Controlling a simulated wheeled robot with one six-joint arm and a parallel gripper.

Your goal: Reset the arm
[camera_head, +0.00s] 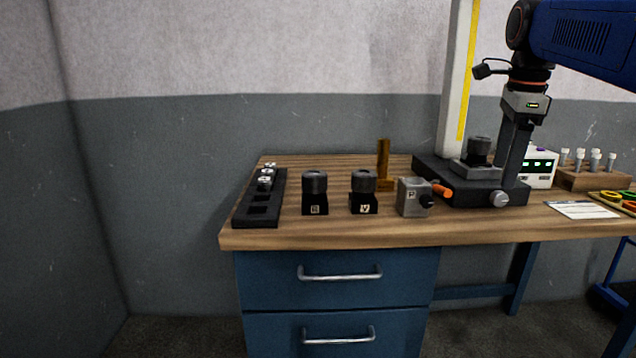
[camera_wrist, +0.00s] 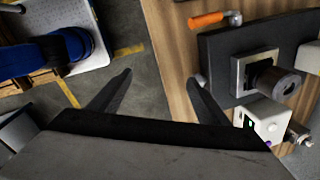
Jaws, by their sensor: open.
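My arm (camera_head: 580,40) comes in from the upper right in the head view, with its wrist bent down. My gripper (camera_head: 510,178) points down at the right part of the workbench, in front of or over a dark machine base (camera_head: 428,168). In the wrist view my gripper (camera_wrist: 158,78) shows two dark fingers spread wide with nothing between them. The wrist view looks past the bench edge, with floor between the fingers. The dark base (camera_wrist: 222,50) lies right of the fingers there; I cannot tell the exact gap.
On the bench (camera_head: 330,237) stand a black rack (camera_head: 256,222), two black holders (camera_head: 314,205) (camera_head: 363,204), a grey block (camera_head: 411,198), a brass upright (camera_head: 383,160), an orange-handled tool (camera_head: 442,191), a white box (camera_head: 541,168) and a wooden peg block (camera_head: 590,180). A pale post (camera_head: 455,80) rises behind.

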